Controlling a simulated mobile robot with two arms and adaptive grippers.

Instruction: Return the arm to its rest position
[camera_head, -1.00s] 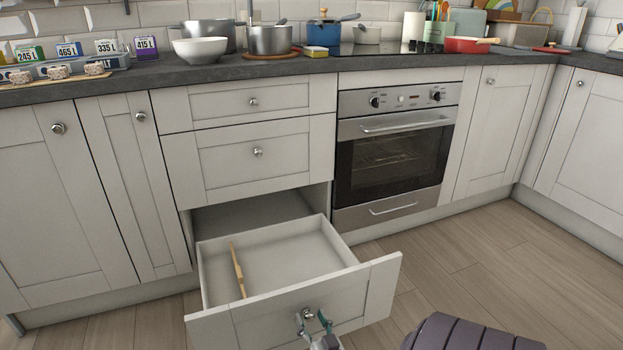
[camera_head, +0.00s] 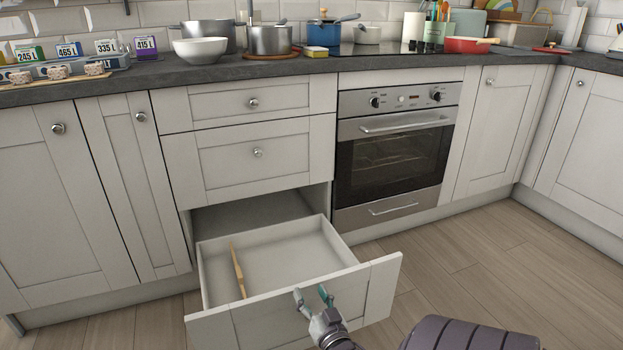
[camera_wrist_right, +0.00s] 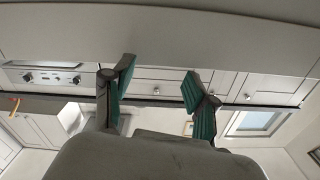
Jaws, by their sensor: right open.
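My right gripper (camera_head: 312,297) is in front of the open bottom drawer's front panel (camera_head: 365,292), over its middle in the head view. Its two fingers are spread with nothing between them. The drawer knob does not show now; the gripper covers that part of the panel. In the right wrist view the same gripper (camera_wrist_right: 158,90) shows its teal finger pads wide apart and empty. I cannot tell the exact gap between the gripper and the panel. My left gripper is not in view.
The bottom drawer is pulled out and holds a wooden utensil (camera_head: 237,270). An oven (camera_head: 392,150) stands to its right. The slate worktop (camera_head: 200,70) carries a white bowl (camera_head: 200,50), pots and small signs. Wooden floor (camera_head: 470,270) is free at the right.

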